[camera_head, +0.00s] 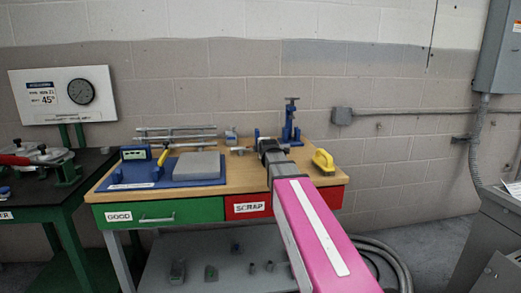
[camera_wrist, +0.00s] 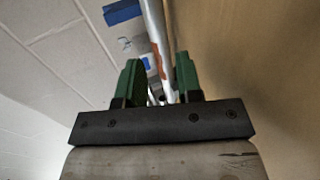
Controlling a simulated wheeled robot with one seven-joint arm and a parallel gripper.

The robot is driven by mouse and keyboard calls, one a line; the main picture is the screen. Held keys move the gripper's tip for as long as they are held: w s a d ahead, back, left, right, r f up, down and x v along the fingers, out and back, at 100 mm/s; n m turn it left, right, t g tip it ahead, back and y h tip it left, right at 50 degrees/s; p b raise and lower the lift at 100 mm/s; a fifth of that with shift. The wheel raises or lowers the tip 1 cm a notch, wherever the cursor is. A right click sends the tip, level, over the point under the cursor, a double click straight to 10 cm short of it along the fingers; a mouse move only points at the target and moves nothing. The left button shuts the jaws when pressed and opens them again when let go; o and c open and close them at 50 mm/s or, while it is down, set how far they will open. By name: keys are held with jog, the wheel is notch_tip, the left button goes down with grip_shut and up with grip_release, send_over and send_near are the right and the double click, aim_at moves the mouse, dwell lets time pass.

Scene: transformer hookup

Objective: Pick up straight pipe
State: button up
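Several straight grey pipes (camera_head: 176,137) lie one behind another, running left to right at the back of the wooden workbench (camera_head: 245,170) in the head view. My gripper (camera_head: 268,143) is over the back of the bench, right of the pipes' right ends. In the wrist view, its two green fingers (camera_wrist: 158,78) stand apart. A metallic straight pipe (camera_wrist: 157,40) with a brownish patch shows between them, with small gaps visible on its sides. I cannot tell its depth relative to the fingertips. My arm hides part of the bench in the head view.
A blue clamp stand (camera_head: 291,122) is just right of my gripper, and a yellow tool (camera_head: 323,161) lies farther right. A blue tray with a grey block (camera_head: 197,166) is at left. Green GOOD and red SCRAP drawers (camera_head: 247,206) are below. The wall is close behind.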

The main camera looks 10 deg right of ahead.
jog(key=x, duration=0.5)
jog(key=shift+d, duration=0.25)
jog(key=shift+c, duration=0.4)
grip_shut()
jog(key=shift+r, duration=0.2)
